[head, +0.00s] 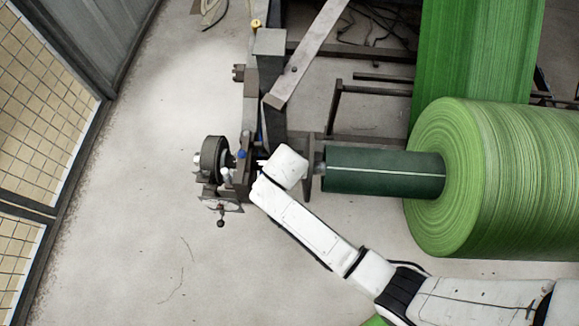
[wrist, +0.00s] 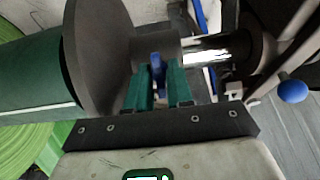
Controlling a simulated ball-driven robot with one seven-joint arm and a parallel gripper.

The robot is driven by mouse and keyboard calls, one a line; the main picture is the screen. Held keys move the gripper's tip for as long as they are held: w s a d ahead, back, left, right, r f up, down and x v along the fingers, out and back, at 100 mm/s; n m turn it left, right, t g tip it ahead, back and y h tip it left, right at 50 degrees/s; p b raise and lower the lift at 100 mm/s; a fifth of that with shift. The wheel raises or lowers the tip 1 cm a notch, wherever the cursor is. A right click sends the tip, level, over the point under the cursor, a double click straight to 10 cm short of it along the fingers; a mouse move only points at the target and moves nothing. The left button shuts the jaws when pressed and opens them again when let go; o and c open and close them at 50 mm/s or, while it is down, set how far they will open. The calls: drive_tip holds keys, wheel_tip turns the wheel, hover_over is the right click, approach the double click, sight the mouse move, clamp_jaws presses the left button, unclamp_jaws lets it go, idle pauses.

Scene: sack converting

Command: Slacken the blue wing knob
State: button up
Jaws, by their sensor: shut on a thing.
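The blue wing knob (wrist: 156,63) shows in the wrist view between the two green fingers of my gripper (wrist: 160,78), in front of a dark round collar on the shaft. My gripper is shut on it. The fingers hide the knob's lower part. In the head view my gripper (head: 263,165) is at the end of my white arm, beside the machine's shaft end. The knob cannot be made out there behind the gripper.
A large dark disc (wrist: 100,50) and a dark green core (wrist: 32,72) stand left of the fingers. A blue ball knob (wrist: 293,90) is at right. A big green roll (head: 500,180) lies right of my arm. The floor at left is open.

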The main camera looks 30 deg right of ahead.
clamp_jaws()
drive_tip(key=shift+n, duration=0.3)
